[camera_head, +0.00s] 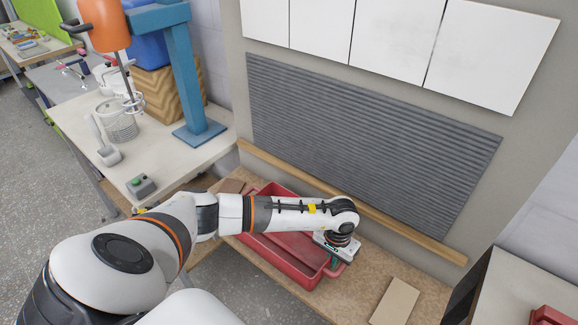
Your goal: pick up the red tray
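The red tray (285,273) lies on a brown board-topped bench (358,290) against the wall in the head view. My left arm crosses over it and hides much of its middle. My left gripper (333,264) points down at the tray's right end, by the rim and its handle. Its fingers are mostly hidden under the gripper body, so I cannot tell whether they are open or shut, or whether they touch the tray. My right gripper is not in view.
A tan flat block (395,301) lies on the bench to the right. A wooden rail (395,228) and a grey ribbed panel (365,140) are behind the tray. A table at the left holds a blue stand (185,80) and a wire basket (118,122). Another red object (552,316) shows at the lower right.

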